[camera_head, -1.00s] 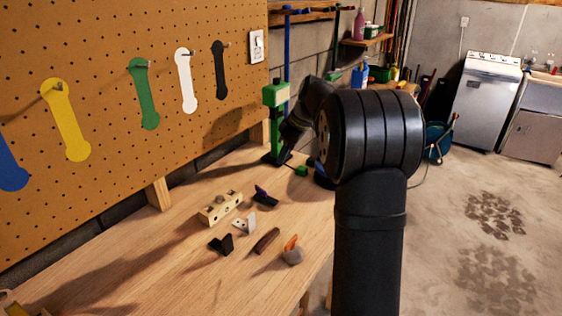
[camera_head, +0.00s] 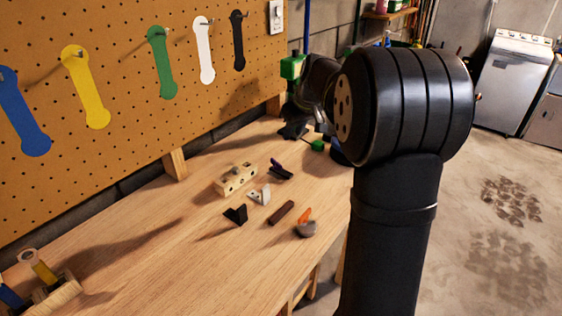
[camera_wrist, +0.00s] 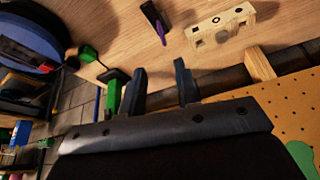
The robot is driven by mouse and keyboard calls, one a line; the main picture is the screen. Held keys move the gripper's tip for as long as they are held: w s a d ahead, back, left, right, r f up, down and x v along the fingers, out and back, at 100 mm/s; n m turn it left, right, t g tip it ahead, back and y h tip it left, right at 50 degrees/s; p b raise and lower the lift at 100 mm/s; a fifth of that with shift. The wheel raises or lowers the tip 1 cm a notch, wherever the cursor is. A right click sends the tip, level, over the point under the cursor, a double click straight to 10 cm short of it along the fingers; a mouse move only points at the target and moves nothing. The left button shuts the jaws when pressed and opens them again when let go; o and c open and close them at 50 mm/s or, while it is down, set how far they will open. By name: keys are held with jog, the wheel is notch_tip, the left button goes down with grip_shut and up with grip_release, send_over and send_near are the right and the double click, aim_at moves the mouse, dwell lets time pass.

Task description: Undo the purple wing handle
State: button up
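The purple wing handle (camera_head: 280,170) is small and dark, with a purple edge. It sits on the bench just right of and behind a pale wooden block with holes (camera_head: 235,180). In the wrist view the handle (camera_wrist: 160,30) is at the top middle, and the block (camera_wrist: 220,26) is to its right with a gap between them. My gripper (camera_head: 296,130) is farther back over the bench, apart from the handle, and partly dark against the wall. In the wrist view its two fingers (camera_wrist: 160,88) are spread with nothing between them.
A white bracket (camera_head: 259,195), a black bracket (camera_head: 236,215), a brown bar (camera_head: 281,213) and an orange-and-grey piece (camera_head: 306,224) lie in front. A green block (camera_head: 317,145) is near my gripper. The pegboard (camera_head: 110,150) borders the bench at left. The front bench is mostly clear.

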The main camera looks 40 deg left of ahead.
aim_at(279, 164)
jog(key=x, duration=1.6)
jog(key=shift+f, duration=0.2)
jog(key=shift+c, duration=0.4)
grip_shut()
